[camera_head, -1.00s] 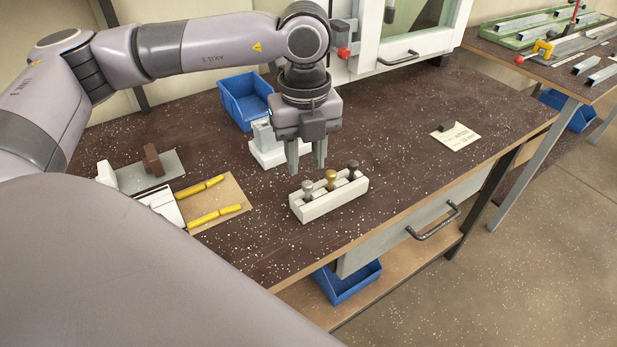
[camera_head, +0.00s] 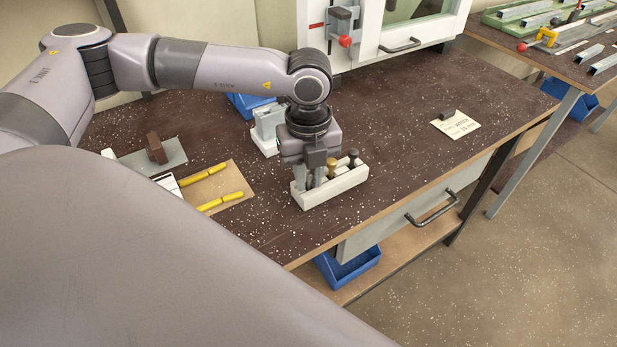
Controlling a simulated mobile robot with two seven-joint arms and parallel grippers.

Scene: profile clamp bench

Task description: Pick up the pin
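A white block rack (camera_head: 336,189) stands near the front edge of the bench and holds a row of upright pins. The brass pin (camera_head: 331,168) is in the middle and the dark pin (camera_head: 353,158) at the right end. My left gripper (camera_head: 316,181) points down at the rack's left end, fingers low at the silver pin's place. That pin is mostly hidden by the fingers and I cannot tell whether they grip it. The brass pin is close beside the fingers. My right gripper is not in view.
A paper card (camera_head: 456,125) with a dark block lies to the right. Yellow pens (camera_head: 221,201) lie on a brown board at the left. A grey-white fixture (camera_head: 267,128) and a blue bin (camera_head: 243,104) are behind the gripper.

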